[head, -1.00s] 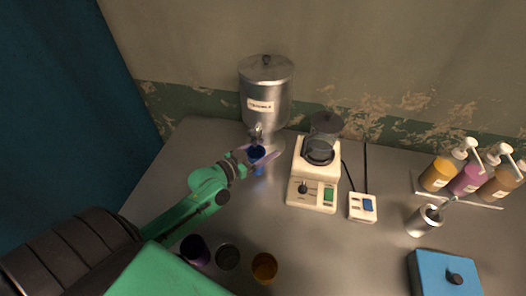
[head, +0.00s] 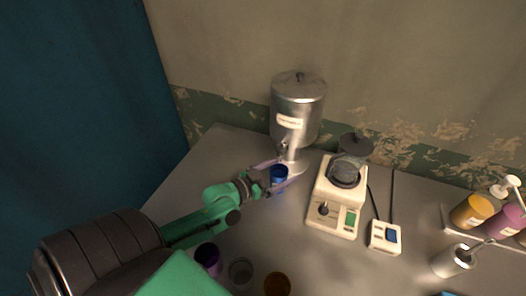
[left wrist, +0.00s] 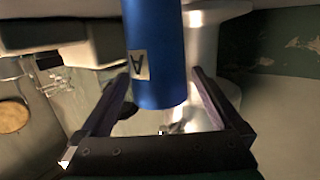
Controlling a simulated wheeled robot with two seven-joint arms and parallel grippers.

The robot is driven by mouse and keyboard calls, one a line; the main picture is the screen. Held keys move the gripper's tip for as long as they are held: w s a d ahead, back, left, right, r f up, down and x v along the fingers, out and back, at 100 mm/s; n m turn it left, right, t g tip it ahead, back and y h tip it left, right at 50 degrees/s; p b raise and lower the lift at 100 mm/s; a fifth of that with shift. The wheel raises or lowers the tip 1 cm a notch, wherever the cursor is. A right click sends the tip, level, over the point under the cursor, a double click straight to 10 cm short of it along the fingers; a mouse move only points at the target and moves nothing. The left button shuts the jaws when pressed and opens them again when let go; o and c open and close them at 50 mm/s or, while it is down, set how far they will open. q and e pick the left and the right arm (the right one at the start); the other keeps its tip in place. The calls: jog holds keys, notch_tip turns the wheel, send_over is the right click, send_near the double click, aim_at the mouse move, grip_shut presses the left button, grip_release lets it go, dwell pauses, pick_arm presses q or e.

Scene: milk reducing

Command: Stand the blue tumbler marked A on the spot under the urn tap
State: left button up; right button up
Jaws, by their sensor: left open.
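The blue tumbler (head: 278,174) stands upright on the table just in front of the steel urn (head: 297,105), close below its tap (head: 283,148). In the left wrist view the tumbler (left wrist: 156,35) shows a pale label with an A (left wrist: 139,65), upside down in the picture. My left gripper (head: 286,175) is open, with one finger on each side of the tumbler. In the left wrist view gaps show between the tumbler and both fingers. The spot under the tap is not clearly visible, so I cannot tell exact centring. My right gripper is not in view.
A cream blender-like machine (head: 324,212) and a small switch box (head: 385,237) stand right of the urn. Pump bottles (head: 470,212) and a metal cup (head: 452,261) are farther right. Purple (head: 208,257), clear (head: 241,271) and amber (head: 277,285) cups stand at the front.

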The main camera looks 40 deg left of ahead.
pick_arm(q)
jog(key=v, duration=0.9)
jog(key=shift+s+a+b, duration=0.1)
jog(key=shift+s+b, duration=0.15)
jog(key=shift+b, duration=0.1)
